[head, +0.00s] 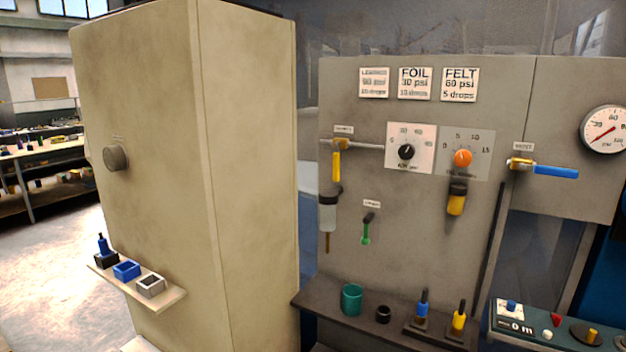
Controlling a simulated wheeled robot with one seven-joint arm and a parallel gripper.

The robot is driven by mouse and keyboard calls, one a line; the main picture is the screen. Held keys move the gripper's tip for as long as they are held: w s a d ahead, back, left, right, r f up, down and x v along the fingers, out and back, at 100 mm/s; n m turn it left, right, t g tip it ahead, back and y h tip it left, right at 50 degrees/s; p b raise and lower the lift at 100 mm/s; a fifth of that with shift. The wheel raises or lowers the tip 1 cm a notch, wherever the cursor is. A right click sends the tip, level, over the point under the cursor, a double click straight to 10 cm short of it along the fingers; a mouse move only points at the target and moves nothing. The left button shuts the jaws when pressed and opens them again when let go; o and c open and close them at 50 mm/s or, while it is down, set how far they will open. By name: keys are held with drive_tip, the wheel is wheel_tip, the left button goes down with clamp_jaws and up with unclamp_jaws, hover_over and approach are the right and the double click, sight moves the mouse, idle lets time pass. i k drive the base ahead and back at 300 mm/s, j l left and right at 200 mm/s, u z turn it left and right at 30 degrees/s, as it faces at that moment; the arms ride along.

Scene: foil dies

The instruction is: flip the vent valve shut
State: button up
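Small valves sit on the grey panel (420,230), and their labels are too small to read surely, so I cannot tell which is the vent valve. At the right, a brass valve (520,163) has a blue lever (556,172) pointing right, nearly level. At the left, a valve on a horizontal pipe (366,146) has a yellow lever (337,166) hanging down. Below and between, a small valve has a green lever (366,234) hanging down from a dark fitting. My gripper is not in view.
A tall beige cabinet (245,170) stands left of the panel, with a small shelf (172,300) jutting out. A dark ledge (325,307) below the panel holds a green cup (351,299) and tools. A gauge (605,130) is at the right. Floor at far left is clear.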

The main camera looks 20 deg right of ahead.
sight(541, 170)
drive_tip(key=z, duration=1.85)
